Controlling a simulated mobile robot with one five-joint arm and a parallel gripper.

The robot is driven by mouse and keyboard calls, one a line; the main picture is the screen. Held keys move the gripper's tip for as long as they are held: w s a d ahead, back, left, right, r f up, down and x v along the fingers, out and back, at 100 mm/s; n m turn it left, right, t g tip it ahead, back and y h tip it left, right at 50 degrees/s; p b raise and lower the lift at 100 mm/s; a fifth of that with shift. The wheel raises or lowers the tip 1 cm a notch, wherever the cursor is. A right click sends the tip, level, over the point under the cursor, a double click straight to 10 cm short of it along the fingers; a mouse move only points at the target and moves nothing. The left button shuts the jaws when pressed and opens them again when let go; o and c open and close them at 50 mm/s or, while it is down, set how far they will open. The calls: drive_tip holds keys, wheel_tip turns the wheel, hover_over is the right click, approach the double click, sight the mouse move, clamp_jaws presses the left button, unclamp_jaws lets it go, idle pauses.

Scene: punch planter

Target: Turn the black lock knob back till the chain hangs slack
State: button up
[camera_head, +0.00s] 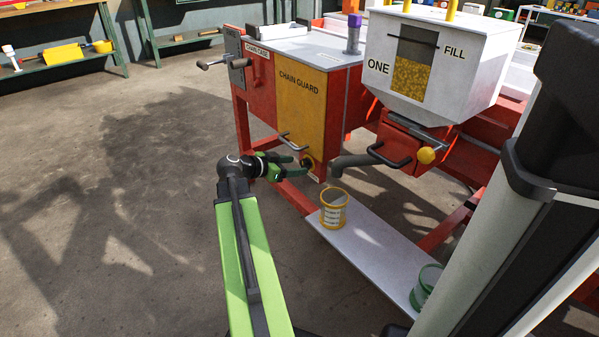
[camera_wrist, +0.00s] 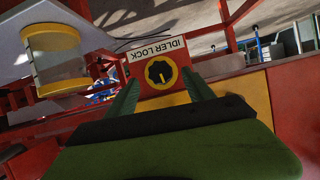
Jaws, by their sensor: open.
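The black lock knob (camera_wrist: 161,72) sits on a round yellow plate under an upside-down IDLER LOCK label (camera_wrist: 157,50) in the wrist view. A pale mark on the knob points down in that picture. My gripper (camera_wrist: 162,81) is open, with one green finger on each side of the knob in the picture; I cannot tell whether either finger touches it. The chain does not show in either view.
A yellow-rimmed jar (camera_head: 333,209) stands on the low white shelf (camera_head: 365,250). The floor at left is clear.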

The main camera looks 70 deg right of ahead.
sight(303, 165)
drive_tip(key=x, duration=0.3)
drive_tip(key=shift+d+f+b, duration=0.1)
drive_tip(key=shift+b, duration=0.25)
clamp_jaws()
